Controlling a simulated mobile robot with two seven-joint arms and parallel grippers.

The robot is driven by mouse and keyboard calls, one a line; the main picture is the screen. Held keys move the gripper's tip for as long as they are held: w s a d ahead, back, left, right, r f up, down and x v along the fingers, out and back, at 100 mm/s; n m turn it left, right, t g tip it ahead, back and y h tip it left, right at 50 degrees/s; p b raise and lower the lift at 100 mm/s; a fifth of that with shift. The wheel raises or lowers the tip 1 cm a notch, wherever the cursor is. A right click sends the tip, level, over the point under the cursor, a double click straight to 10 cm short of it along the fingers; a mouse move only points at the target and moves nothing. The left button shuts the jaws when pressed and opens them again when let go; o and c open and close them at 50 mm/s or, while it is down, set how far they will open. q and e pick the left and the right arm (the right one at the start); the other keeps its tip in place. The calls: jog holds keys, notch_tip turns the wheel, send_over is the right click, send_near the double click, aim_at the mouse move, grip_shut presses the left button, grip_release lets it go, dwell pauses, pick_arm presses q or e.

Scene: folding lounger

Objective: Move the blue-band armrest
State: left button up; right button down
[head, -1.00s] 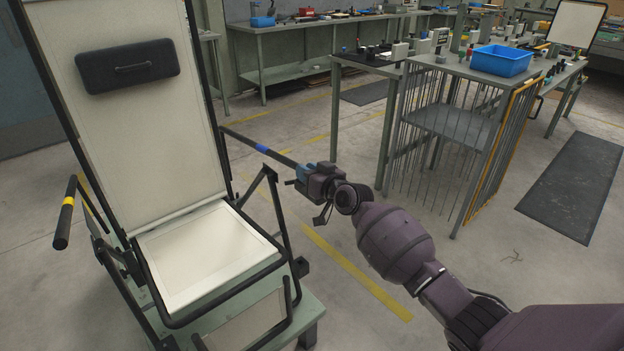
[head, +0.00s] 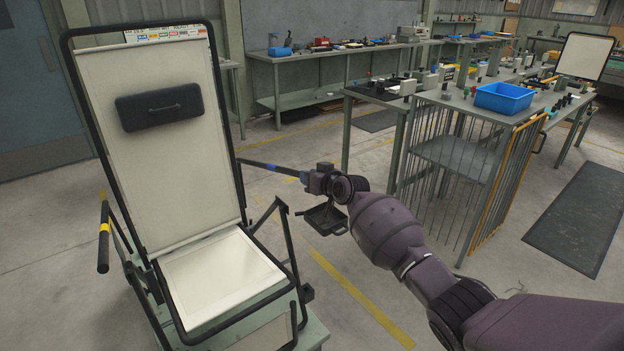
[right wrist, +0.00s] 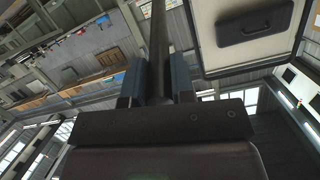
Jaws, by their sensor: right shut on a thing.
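The blue-band armrest (head: 264,165) is a thin dark bar on the right side of the lounger, running from the backrest frame out to the right, nearly level. My right gripper (head: 306,179) is shut on its outer end. In the right wrist view the dark bar (right wrist: 158,45) passes between the two blue-grey fingers of my right gripper (right wrist: 158,85). The lounger (head: 150,210) has a cream backrest and seat in a black frame, with a dark headrest pad (head: 160,107). My left gripper is not in view.
A yellow-band armrest (head: 104,238) stands on the lounger's left side. A wire-sided bench (head: 460,165) with a blue bin (head: 503,97) stands to the right. A long workbench (head: 330,58) is at the back. Floor between lounger and bench is open.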

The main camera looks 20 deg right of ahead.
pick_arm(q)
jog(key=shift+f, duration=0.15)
pick_arm(e)
jog(key=shift+s+f, duration=0.1)
jog(key=shift+f, duration=0.15)
jog(key=c, duration=1)
grip_release()
jog(key=shift+o, duration=0.2)
jog(key=shift+r, duration=0.1)
jog(key=shift+s+d+r, duration=0.25)
jog(key=shift+s, duration=0.35)
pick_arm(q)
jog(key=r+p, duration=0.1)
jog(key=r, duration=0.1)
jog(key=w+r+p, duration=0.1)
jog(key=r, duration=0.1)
pick_arm(e)
jog(key=v, duration=0.9)
jog(key=shift+s, duration=0.25)
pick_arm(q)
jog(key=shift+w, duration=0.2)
pick_arm(e)
jog(key=shift+d, duration=0.1)
